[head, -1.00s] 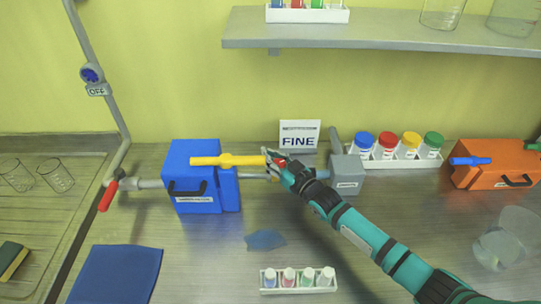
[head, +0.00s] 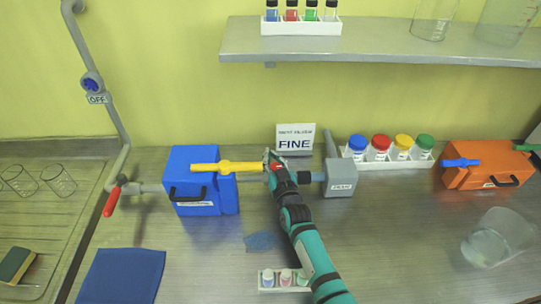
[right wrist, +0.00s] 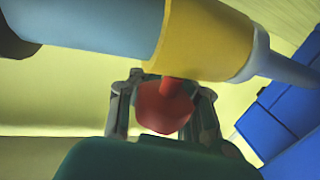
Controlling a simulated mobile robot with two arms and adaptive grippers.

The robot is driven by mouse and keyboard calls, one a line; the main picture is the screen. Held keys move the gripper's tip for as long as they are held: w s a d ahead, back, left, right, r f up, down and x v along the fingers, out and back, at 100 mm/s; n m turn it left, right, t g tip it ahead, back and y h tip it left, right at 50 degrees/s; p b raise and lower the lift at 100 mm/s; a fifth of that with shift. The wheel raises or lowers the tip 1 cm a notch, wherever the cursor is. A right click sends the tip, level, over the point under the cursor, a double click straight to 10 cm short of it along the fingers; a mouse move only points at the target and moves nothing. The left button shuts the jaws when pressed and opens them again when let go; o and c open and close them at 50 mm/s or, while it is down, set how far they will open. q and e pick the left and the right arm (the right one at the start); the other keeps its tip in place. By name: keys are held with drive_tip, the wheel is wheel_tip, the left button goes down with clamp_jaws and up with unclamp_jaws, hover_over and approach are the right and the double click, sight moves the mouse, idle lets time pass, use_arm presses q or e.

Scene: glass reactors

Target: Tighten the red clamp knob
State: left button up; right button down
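The red clamp knob (right wrist: 165,106) sits under a yellow clamp body (right wrist: 205,40) on a pipe in the right wrist view. My right gripper (right wrist: 164,88) has one finger on each side of the knob, and both fingers appear to touch it. In the head view my right gripper (head: 271,158) is at the pipe joint between the blue box and the grey block, hiding most of the clamp. A speck of red shows between its fingers. My left gripper is not in view.
A blue box (head: 190,160) with a yellow valve handle (head: 226,167) stands just left. A grey block (head: 341,177) and a FINE sign (head: 295,139) are close by. A small vial rack (head: 268,283) lies beside my forearm. A blue mat (head: 122,275) is front left.

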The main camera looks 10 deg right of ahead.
drive_tip(key=shift+s+f, duration=0.1)
drive_tip(key=shift+f, duration=0.05)
drive_tip(key=c, duration=1.9)
unclamp_jaws()
drive_tip(key=o, duration=0.7)
drive_tip(key=shift+s, duration=0.15)
drive_tip(key=shift+s, duration=0.1)
drive_tip(key=s, duration=1.1)
drive_tip(key=shift+s+d, duration=0.2)
drive_tip(key=shift+s, duration=0.2)
